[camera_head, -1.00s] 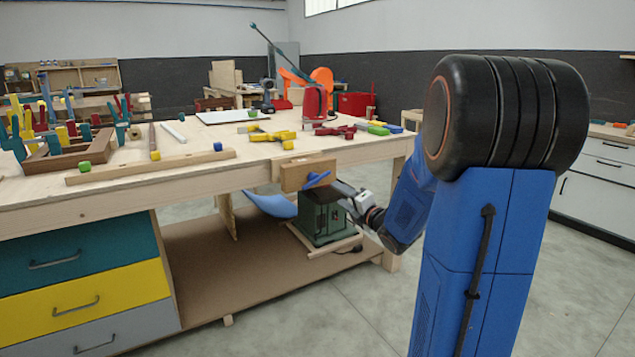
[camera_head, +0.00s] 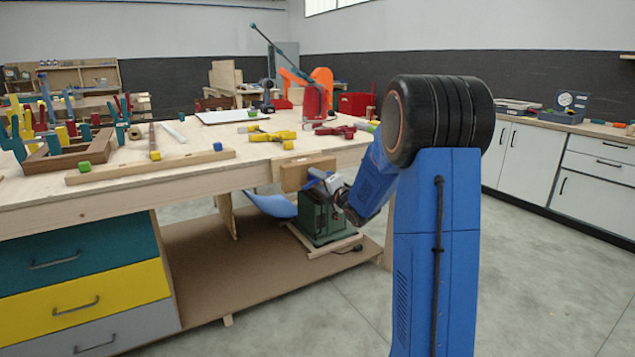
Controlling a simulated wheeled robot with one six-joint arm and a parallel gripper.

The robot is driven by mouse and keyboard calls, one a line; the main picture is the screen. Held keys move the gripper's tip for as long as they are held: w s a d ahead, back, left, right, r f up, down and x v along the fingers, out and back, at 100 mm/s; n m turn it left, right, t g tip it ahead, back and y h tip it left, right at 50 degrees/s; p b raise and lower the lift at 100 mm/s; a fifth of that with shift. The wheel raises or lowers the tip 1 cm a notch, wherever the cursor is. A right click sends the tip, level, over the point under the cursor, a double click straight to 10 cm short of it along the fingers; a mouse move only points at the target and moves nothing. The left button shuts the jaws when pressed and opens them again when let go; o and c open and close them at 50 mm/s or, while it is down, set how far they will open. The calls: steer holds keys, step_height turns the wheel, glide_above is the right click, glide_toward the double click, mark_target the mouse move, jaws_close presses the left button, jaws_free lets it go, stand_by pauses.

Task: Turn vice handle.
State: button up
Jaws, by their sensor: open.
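The vice's wooden jaw (camera_head: 307,174) is fixed to the front edge of the workbench (camera_head: 60,196), near its right end. The gripper is open. I cannot tell whether the fingers lie around the handle or only beside it, or whether they touch it.
A green machine (camera_head: 318,222) stands on the lower shelf (camera_head: 215,272) below the vice. Yellow clamps (camera_head: 268,135) and a wooden bar (camera_head: 150,167) lie on the benchtop. Drawers (camera_head: 80,262) fill the bench's left front. The floor to the right is clear.

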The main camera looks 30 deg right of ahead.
steer(key=shift+w, duration=0.2)
steer(key=c, duration=1.1)
steer(key=shift+o, duration=0.2)
steer(key=shift+m, duration=0.4)
steer(key=m, duration=0.2)
steer(key=shift+m, duration=0.3)
steer(key=shift+o, duration=0.2)
steer(key=shift+m, duration=1.8)
steer(key=shift+f, duration=0.1)
steer(key=shift+c, duration=0.2)
